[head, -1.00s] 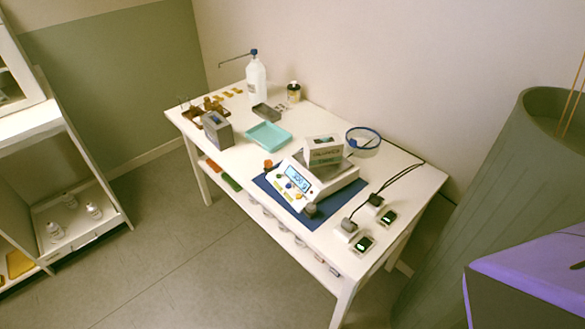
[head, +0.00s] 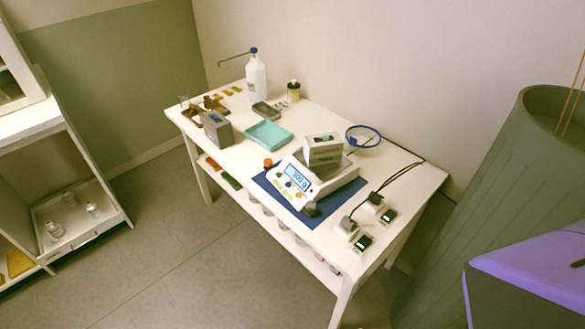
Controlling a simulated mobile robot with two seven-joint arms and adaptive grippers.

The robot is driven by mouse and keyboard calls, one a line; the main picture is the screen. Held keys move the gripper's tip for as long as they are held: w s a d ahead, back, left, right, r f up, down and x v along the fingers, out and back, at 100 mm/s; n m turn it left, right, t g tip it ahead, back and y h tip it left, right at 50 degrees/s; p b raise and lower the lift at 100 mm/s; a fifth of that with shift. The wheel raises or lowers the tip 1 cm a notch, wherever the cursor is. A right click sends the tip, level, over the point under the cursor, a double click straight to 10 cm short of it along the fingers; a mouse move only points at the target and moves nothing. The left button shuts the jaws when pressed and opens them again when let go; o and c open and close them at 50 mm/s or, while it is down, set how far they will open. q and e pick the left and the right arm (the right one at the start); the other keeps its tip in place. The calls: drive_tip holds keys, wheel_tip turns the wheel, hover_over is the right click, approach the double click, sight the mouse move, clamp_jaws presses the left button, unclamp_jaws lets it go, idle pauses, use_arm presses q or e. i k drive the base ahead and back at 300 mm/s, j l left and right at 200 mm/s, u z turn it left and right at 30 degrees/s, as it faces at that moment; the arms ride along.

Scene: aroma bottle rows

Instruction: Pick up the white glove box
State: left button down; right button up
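A small white box with grey and green markings (head: 322,149), which looks like the glove box, sits on top of the scale (head: 318,180) on the white table. The print on it is too small to read. The scale has a lit blue display and stands on a dark blue mat (head: 270,189). Neither of my grippers shows in the head view.
On the white table (head: 401,170) are a teal tray (head: 268,134), a grey box-shaped device (head: 217,129), a white pump bottle (head: 256,77), a dark jar (head: 293,90), a blue-rimmed bowl (head: 363,136) and small cabled devices (head: 347,228). A shelf unit (head: 85,205) stands left; a large green container (head: 480,200) stands right.

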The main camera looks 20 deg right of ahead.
sight(324, 148)
drive_tip(key=i+j+z, duration=0.1)
drive_tip(key=i+j, duration=0.9)
